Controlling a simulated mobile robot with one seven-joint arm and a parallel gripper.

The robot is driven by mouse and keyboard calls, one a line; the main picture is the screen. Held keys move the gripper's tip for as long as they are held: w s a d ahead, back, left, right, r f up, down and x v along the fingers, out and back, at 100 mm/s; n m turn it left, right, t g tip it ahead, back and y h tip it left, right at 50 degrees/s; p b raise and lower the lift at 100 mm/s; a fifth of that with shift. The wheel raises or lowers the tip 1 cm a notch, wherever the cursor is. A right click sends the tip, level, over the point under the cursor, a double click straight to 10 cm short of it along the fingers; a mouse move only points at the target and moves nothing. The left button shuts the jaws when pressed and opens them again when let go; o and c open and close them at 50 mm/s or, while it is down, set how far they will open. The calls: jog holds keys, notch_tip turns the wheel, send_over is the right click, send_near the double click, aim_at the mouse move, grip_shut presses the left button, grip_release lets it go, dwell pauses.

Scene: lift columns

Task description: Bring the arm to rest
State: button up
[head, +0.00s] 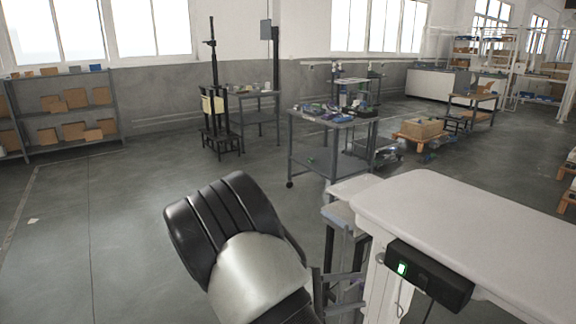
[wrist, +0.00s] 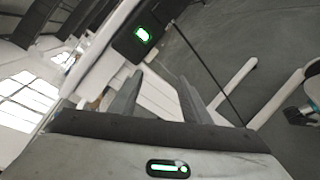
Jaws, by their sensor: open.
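My arm rises from the bottom of the head view, with its black and silver links bent in front of me. My gripper (head: 352,289) is beside the near left end of a white-topped table (head: 460,215), below its top. In the wrist view my gripper (wrist: 160,82) has its two grey fingers spread apart, with nothing held between them. White parts of the table frame show behind the fingers; I cannot tell the exact gap to them.
A black control box (head: 428,274) with a green display is fixed under the table edge, close to my gripper; it also shows in the wrist view (wrist: 138,38). A grey workbench (head: 333,122) stands beyond. Shelves (head: 62,115) line the left wall.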

jog(key=s+d+r+m+g+y, duration=0.3)
jog(key=s+r+m+g+y, duration=0.2)
jog(key=s+r+m+y, duration=0.5)
jog(key=s+a+r+m+t+y, duration=0.1)
jog(key=s+a+r+t+y, duration=0.15)
jog(key=s+r, duration=0.3)
jog(key=s+a+r+t+y, duration=0.2)
jog(key=s+a+r+t, duration=0.15)
jog(key=s, duration=0.35)
notch_tip(320, 180, up, 21)
jog(key=p, duration=2)
jog(key=shift+w+d+r+p, duration=0.2)
jog(key=shift+d+p, duration=0.1)
jog(key=shift+p, duration=0.1)
jog(key=shift+r+p, duration=0.4)
jog(key=shift+c, duration=0.4)
jog(key=shift+r, duration=0.1)
jog(key=shift+c, duration=1.1)
jog(key=shift+a, duration=0.1)
